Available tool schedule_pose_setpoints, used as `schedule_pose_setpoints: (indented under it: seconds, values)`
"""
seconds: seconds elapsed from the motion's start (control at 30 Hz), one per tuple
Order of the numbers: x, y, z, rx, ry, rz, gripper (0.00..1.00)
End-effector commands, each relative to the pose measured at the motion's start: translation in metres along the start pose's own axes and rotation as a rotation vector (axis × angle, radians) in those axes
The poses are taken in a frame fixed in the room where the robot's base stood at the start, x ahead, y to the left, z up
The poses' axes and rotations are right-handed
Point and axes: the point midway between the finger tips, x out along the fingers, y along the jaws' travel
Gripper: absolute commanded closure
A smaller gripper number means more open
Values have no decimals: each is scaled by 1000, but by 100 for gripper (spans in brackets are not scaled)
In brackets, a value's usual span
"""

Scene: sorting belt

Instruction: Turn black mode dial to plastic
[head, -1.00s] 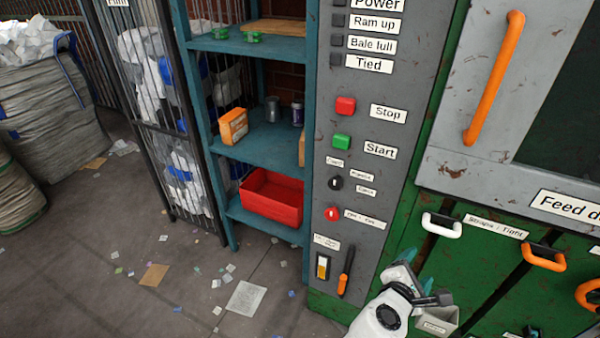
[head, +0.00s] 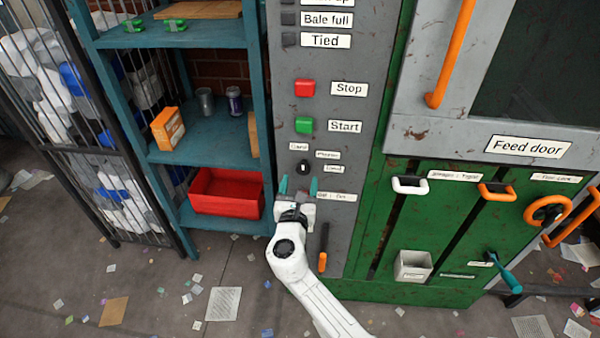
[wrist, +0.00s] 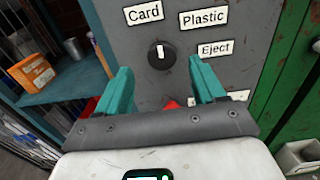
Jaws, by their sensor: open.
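The black mode dial (head: 303,168) is a small round knob on the grey control panel, below the green Start button. In the wrist view the dial (wrist: 162,55) has a white pointer line standing close to upright, between the Card label (wrist: 144,12) on its upper left and the Plastic label (wrist: 204,18) on its upper right. An Eject label (wrist: 215,49) is to its right. My gripper (head: 298,187) is open and empty just below the dial. In the wrist view its teal fingers (wrist: 162,82) are spread, one to each side of the dial, apart from it.
A red Stop button (head: 304,88) and green Start button (head: 304,125) are above the dial. A red knob (wrist: 171,104) is partly hidden behind my gripper. An orange-handled lever (head: 322,260) is below. The shelf with a red bin (head: 226,194) stands left.

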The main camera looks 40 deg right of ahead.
Motion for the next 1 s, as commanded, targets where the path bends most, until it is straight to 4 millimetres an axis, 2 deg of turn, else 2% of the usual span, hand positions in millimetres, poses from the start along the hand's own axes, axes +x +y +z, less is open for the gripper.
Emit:
schedule_pose_setpoints:
  seconds: [0.1,0.3,0.67,1.0]
  values:
    - [21,-1,1,2,0,-3,31]
    - [40,-1,0,2,0,-2,31]
    - [44,0,0,2,1,-1,31]
    - [44,0,0,2,0,0,63]
